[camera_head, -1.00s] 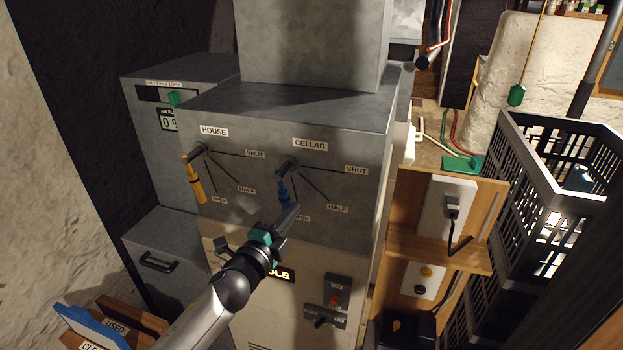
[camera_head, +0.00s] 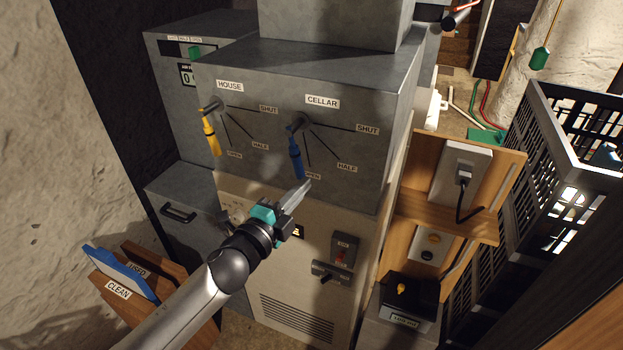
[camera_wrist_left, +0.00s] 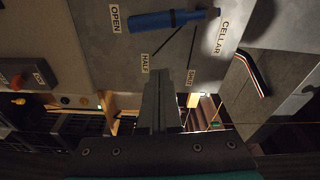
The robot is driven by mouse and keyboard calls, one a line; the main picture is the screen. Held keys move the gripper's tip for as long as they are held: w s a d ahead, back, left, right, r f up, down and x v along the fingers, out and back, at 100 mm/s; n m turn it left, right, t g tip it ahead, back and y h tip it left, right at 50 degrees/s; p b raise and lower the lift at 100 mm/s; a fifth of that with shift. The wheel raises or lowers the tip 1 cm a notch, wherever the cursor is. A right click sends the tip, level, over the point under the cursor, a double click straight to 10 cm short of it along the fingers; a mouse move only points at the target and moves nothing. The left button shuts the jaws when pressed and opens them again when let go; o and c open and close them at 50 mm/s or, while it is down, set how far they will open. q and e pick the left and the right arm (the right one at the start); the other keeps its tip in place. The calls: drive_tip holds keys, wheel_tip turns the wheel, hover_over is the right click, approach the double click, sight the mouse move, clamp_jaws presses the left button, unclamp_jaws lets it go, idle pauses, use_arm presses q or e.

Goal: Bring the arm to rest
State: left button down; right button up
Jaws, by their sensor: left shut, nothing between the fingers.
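My left gripper (camera_head: 300,192) is shut and empty, in front of the grey duct box, just below the blue cellar lever (camera_head: 296,158). In the left wrist view its closed fingers (camera_wrist_left: 162,98) point toward the panel, with the blue lever (camera_wrist_left: 172,19) above them. I see no contact between the fingers and the lever. The blue lever hangs down near the OPEN mark. The yellow house lever (camera_head: 210,135) also hangs down near its OPEN mark. My right gripper is not in view.
Below the box is a beige unit (camera_head: 290,275) with a switch (camera_head: 344,248). A wooden shelf with a socket (camera_head: 464,170) and a black crate (camera_head: 530,190) stand at the right.

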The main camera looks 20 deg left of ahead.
use_arm(q)
drive_tip(key=s+a+f+n+g+y+b, duration=0.1)
drive_tip(key=s+f+n+g+b, duration=0.3)
drive_tip(key=f, duration=1)
drive_tip(key=s+a+f+n+g+y+b, duration=0.15)
drive_tip(key=s+f, duration=0.45)
drive_tip(key=f, duration=0.8)
drive_tip(key=s+a+f+n+g+y+b, duration=0.1)
drive_tip(key=s+f+n+g+b, duration=0.3)
drive_tip(key=f, duration=1)
drive_tip(key=s+d+f+n+g+b, duration=0.2)
drive_tip(key=s+f+n+g+b, duration=0.1)
drive_tip(key=s+f, duration=0.9)
drive_tip(key=s+d+f+n+g+b, duration=0.3)
drive_tip(key=s+f, duration=0.9)
drive_tip(key=s, duration=0.7)
drive_tip(key=shift+f+g+b, duration=0.2)
drive_tip(key=shift+g+b, duration=0.55)
drive_tip(key=shift+b, duration=0.15)
drive_tip(key=shift+w+d+n, duration=0.1)
drive_tip(key=shift+d+n, duration=0.05)
drive_tip(key=shift+n, duration=0.1)
